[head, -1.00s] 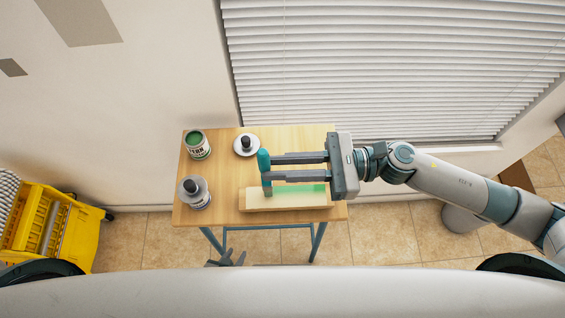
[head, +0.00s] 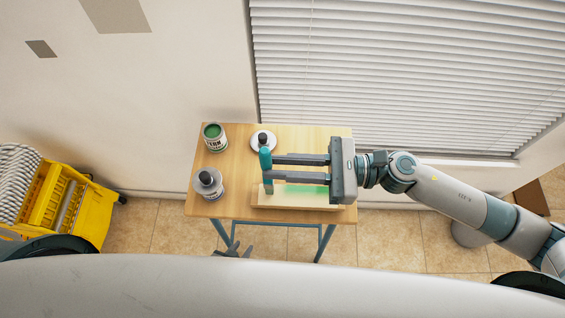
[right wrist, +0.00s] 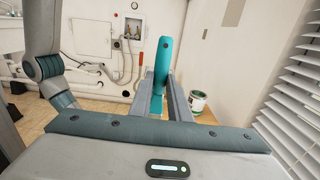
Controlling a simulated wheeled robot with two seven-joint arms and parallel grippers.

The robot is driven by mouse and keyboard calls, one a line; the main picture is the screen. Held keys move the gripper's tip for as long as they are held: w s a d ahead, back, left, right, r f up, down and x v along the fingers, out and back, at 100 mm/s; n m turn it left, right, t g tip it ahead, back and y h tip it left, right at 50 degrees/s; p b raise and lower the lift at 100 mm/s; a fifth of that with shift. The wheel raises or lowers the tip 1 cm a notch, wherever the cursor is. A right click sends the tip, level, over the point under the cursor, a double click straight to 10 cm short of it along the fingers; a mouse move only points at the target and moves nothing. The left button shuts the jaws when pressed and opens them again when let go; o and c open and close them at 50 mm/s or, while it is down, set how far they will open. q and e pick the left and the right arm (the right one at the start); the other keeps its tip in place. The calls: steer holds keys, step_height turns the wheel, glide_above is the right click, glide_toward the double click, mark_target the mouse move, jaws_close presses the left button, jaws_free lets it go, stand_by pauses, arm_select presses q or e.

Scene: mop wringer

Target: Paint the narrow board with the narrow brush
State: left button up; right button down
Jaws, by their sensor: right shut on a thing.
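The narrow board (head: 300,201) lies along the front right of the small wooden table, pale wood with a green painted strip on its top. My right gripper (head: 272,168) comes in from the right above the board, shut on a brush with a teal handle (head: 265,158). The brush stands roughly upright near the board's left end; its lower tip appears at the board, but contact is unclear. The teal handle also shows between the fingers in the right wrist view (right wrist: 162,62). My left gripper (head: 233,250) is low in front of the table, mostly hidden by my body.
On the table (head: 236,206) stand an open can of green paint (head: 214,138), a grey can with a dark top (head: 208,183) and a white round item with a dark knob (head: 263,141). A yellow mop wringer (head: 65,205) stands at left. Window blinds hang behind.

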steer(key=shift+a, duration=0.1)
steer(key=shift+a+p, duration=0.35)
steer(key=shift+a, duration=0.4)
steer(key=shift+a+f, duration=0.1)
steer(key=shift+a, duration=0.35)
steer(key=d, duration=0.1)
steer(key=d+b, duration=0.1)
steer(key=shift+d+r, duration=0.25)
steer(key=shift+d, duration=0.05)
steer(key=shift+d+f, duration=0.1)
steer(key=shift+d, duration=0.05)
